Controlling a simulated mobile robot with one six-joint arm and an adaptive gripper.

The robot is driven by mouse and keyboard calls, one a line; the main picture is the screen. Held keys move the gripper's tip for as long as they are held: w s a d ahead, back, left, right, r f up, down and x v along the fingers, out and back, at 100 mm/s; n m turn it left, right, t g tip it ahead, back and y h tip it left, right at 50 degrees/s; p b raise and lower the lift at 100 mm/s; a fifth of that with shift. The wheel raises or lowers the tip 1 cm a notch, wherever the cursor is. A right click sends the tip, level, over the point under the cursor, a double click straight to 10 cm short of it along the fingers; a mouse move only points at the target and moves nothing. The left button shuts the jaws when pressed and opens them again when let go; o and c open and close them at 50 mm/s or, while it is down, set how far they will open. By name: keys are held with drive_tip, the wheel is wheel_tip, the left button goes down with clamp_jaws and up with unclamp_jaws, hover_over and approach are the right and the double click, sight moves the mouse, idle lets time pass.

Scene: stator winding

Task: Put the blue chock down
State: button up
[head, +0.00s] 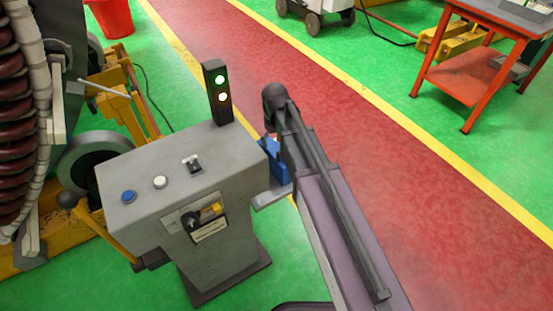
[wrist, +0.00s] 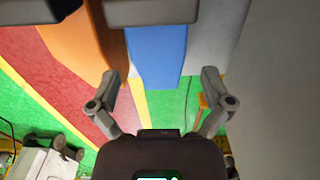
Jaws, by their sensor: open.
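The blue chock (head: 275,163) shows in the head view beside the right side of the grey pedestal, just above a small grey shelf (head: 270,196). My arm hides part of it, so its contact with the shelf is not clear. In the wrist view the blue chock (wrist: 156,55) lies ahead of my gripper (wrist: 160,78), between the lines of its two fingers. The fingers are spread, with a gap visible on each side of the chock. In the head view my gripper is hidden behind my arm.
An orange block (wrist: 75,42) is left of the chock in the wrist view; a grey surface (wrist: 210,40) is right of it. The pedestal (head: 140,205) carries buttons and a signal light (head: 217,90). A red aisle (head: 400,150) lies clear to the right, before an orange cart (head: 470,75).

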sight(276, 148)
drive_tip(key=shift+f, duration=0.1)
drive_tip(key=shift+d+f+b, duration=0.2)
drive_tip(key=shift+f+b, duration=2.35)
drive_tip(key=shift+b, duration=0.1)
drive_tip(key=c, duration=1.1)
drive_tip(key=shift+o, duration=0.2)
drive_tip(key=shift+r, duration=0.2)
wheel_tip(276, 148, up, 10)
drive_tip(key=p, duration=1)
drive_tip(key=shift+f, duration=0.15)
